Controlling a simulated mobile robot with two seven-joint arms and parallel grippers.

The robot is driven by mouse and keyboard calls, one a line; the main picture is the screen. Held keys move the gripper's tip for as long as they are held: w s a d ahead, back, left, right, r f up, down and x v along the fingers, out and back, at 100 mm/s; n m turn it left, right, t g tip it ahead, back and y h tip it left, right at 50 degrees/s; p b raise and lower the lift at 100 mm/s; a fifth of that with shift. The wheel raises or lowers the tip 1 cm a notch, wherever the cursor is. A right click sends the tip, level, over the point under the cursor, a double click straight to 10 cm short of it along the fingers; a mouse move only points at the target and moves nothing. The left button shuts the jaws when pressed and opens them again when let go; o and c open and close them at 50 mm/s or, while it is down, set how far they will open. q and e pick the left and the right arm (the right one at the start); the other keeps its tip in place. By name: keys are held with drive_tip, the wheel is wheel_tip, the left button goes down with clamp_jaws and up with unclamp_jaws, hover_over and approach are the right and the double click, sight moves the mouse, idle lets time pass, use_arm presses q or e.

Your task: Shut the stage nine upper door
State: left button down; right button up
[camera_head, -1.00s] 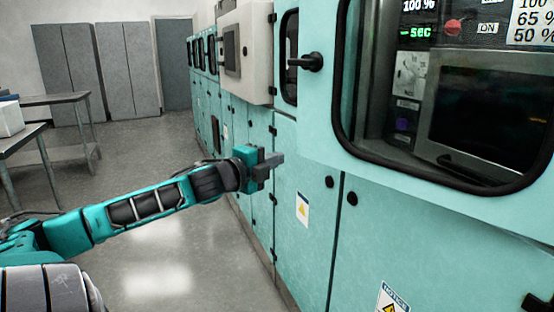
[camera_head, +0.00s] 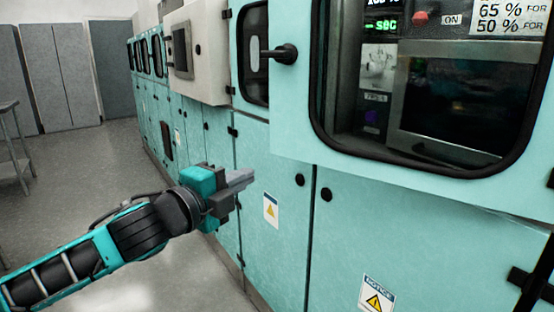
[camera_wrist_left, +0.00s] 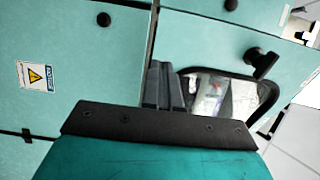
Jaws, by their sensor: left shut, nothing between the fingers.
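The upper door (camera_head: 290,110) is a teal panel with a large black-rimmed window and a black handle (camera_head: 285,53) near its left edge. It appears ajar: its left and bottom edges stand out from the cabinet front. My left gripper (camera_head: 240,178) is shut and empty, left of and below the door, in front of the lower panels and apart from the handle. In the left wrist view the closed fingers (camera_wrist_left: 165,85) point towards the teal cabinet front, with a windowed panel and black handle (camera_wrist_left: 262,62) to the right. My right gripper is out of view.
Lower teal doors (camera_head: 275,235) carry black knobs and warning labels. A light grey box (camera_head: 198,50) juts from the cabinet row farther back. A metal table (camera_head: 12,150) stands at the far left. The floor aisle (camera_head: 95,165) is open.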

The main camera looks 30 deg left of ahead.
use_arm(q)
approach(287, 153)
drive_tip(key=w+p, duration=0.1)
drive_tip(key=w, duration=0.4)
drive_tip(key=shift+w, duration=0.15)
drive_tip(key=shift+w+f, duration=0.1)
drive_tip(key=shift+w, duration=0.65)
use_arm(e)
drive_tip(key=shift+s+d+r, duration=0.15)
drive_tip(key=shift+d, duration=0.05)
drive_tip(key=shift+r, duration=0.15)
